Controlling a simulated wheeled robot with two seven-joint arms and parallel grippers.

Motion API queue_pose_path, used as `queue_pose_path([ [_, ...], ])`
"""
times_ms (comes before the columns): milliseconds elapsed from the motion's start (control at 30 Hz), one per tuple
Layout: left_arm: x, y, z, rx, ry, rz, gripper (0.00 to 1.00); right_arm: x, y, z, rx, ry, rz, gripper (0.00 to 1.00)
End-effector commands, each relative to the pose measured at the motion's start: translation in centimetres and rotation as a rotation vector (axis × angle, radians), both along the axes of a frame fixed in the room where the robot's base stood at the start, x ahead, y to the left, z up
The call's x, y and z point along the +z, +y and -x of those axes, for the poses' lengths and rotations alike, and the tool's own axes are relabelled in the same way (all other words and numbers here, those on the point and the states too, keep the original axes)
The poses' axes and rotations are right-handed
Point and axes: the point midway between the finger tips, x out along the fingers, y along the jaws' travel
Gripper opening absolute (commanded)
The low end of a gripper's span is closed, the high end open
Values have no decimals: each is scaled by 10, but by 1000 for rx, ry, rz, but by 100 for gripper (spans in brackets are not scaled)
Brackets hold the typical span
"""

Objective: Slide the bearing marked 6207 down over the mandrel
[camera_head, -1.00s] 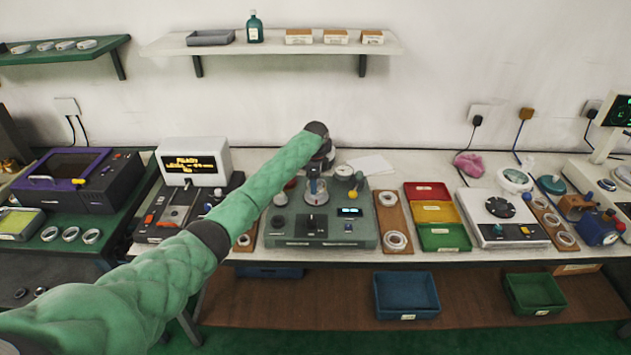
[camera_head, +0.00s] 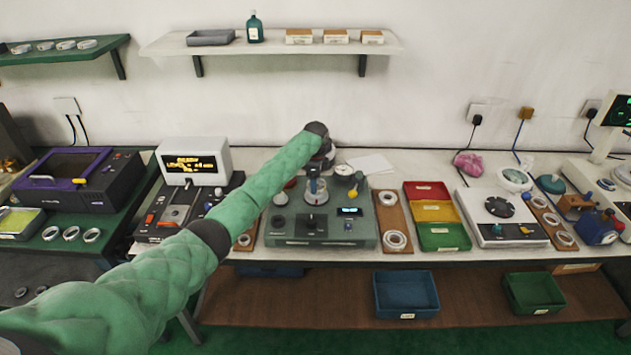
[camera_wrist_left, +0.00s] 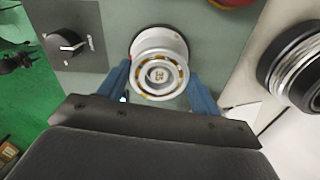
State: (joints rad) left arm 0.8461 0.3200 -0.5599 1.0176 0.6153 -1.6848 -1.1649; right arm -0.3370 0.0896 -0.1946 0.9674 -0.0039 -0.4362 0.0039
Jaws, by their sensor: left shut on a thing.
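My left gripper (camera_head: 316,184) points down over the grey-green press-like machine (camera_head: 290,232) in the middle of the bench. In the left wrist view its two blue fingers (camera_wrist_left: 160,84) are shut on the sides of a pale bearing (camera_wrist_left: 160,95) with brass-coloured balls. The mandrel's round top (camera_wrist_left: 158,75), with a small dark mark that looks like 35, shows inside the bearing's bore, so the bearing looks to be around it. How far down the bearing sits is unclear. The number on the bearing is not readable. My right gripper is not in view.
A dark knob (camera_wrist_left: 68,45) and a ribbed metal cylinder (camera_wrist_left: 300,70) flank the spot. A brown board with rings (camera_head: 396,240) and red, yellow and green trays (camera_head: 440,238) stand to the right. A display unit (camera_head: 193,160) stands to the left.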

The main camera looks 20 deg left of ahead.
Motion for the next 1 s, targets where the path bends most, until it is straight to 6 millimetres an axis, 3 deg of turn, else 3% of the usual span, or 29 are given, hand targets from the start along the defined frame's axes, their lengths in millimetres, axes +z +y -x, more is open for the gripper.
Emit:
queue_pose_path([
  [733, -10, 0, 0, 0, -1, 0, 30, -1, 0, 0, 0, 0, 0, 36],
  [767, -10, 0, 0, 0, -1, 0, 70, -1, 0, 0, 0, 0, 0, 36],
  [800, -10, 0, 0, 0, -1, 0, 78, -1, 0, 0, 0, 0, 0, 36],
  [867, -10, 0, 0, 0, 0, 0, 89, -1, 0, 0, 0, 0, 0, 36],
  [1000, -10, 0, 0, 0, 0, 0, 89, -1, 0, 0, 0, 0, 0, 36],
])
